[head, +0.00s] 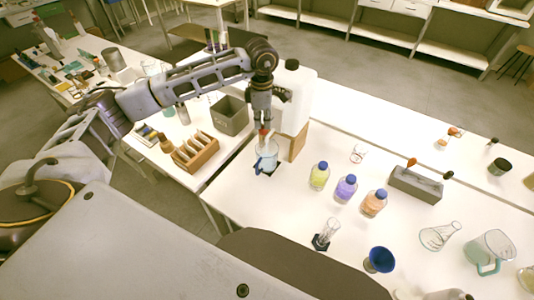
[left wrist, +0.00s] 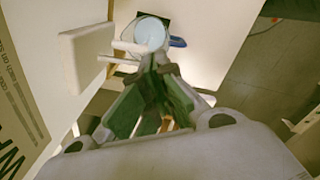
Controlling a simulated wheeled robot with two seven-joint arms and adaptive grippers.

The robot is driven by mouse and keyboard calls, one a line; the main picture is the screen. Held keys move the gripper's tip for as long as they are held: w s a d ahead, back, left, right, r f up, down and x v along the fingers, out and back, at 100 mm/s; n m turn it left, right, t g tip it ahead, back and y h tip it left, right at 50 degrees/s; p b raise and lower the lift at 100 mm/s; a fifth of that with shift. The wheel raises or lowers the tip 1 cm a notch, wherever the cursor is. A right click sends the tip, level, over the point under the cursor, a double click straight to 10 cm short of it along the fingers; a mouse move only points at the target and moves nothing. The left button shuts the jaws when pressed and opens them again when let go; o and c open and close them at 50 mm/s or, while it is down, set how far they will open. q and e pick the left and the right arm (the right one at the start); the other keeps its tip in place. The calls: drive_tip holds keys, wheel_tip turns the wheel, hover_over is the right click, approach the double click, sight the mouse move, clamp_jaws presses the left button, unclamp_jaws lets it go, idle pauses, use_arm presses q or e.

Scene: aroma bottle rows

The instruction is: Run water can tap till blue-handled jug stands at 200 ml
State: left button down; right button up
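The blue-handled jug (head: 267,160) stands on the table below my left gripper, in front of the white water can (head: 301,92). In the left wrist view, the jug (left wrist: 150,33) is seen from above with pale blue water inside and its blue handle to the right. Its level marks cannot be read. The tap's white spout (left wrist: 128,47) reaches over the jug's rim. My left gripper (head: 264,124) points down at the tap, with a small red part at its fingertips. In the left wrist view, its fingertips (left wrist: 155,66) are together beside the spout. My right gripper is out of view.
A brown board (head: 299,142) stands upright just right of the jug. Bottles with yellow (head: 319,176), purple (head: 346,188) and orange (head: 374,202) liquid stand further right. A grey bin (head: 230,117) and a wooden rack (head: 196,152) are left. Table in front of the jug is clear.

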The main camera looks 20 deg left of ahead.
use_arm(q)
drive_tip(key=shift+r+p, duration=0.5)
drive_tip(key=shift+r, duration=0.8)
idle(6.5)
